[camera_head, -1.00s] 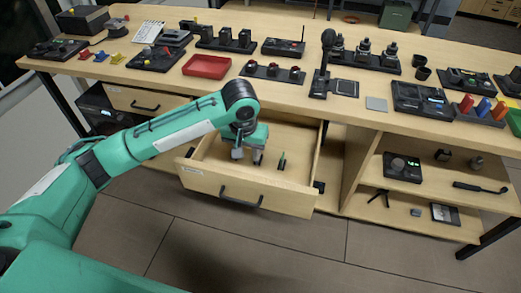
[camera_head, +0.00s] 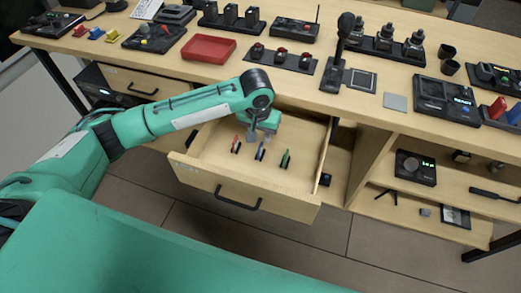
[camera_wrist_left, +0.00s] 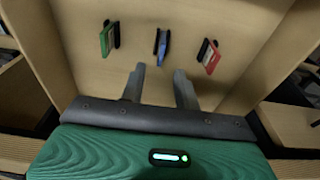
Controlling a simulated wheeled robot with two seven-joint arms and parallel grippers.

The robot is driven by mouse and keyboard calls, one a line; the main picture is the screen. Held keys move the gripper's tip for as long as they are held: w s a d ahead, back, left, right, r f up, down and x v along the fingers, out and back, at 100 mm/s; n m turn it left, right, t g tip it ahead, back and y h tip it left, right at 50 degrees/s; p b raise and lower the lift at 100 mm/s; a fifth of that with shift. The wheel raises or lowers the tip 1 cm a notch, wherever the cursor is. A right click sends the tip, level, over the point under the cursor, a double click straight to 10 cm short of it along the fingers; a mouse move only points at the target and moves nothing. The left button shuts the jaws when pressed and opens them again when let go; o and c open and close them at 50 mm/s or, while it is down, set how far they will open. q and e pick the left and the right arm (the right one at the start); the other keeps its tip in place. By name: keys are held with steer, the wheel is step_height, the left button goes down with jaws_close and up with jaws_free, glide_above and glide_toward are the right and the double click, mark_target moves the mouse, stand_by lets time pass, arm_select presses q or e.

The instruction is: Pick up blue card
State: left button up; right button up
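The blue card (camera_head: 260,152) stands upright in a small dark holder in the open drawer, between a red card (camera_head: 235,145) and a green card (camera_head: 285,159). In the left wrist view the blue card (camera_wrist_left: 161,44) is in the middle, just beyond the fingertips, with the green card (camera_wrist_left: 106,40) to its left and the red card (camera_wrist_left: 211,57) to its right. My left gripper (camera_head: 260,136) is over the drawer, behind the cards. Its two fingers (camera_wrist_left: 160,78) are apart with nothing between them. My right gripper is not in view.
The drawer's front wall (camera_head: 240,196) and side walls surround the cards. The tabletop above the drawer holds a red tray (camera_head: 208,48), several devices and a grey square (camera_head: 395,102). Open shelves with devices (camera_head: 415,167) lie to the right.

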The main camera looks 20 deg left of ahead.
mark_target(260, 146)
arm_select(q)
steer(key=shift+w+f, duration=0.15)
steer(key=shift+f, duration=0.7)
steer(key=shift+w+f, duration=0.1)
steer(key=shift+f, duration=2.55)
jaws_close()
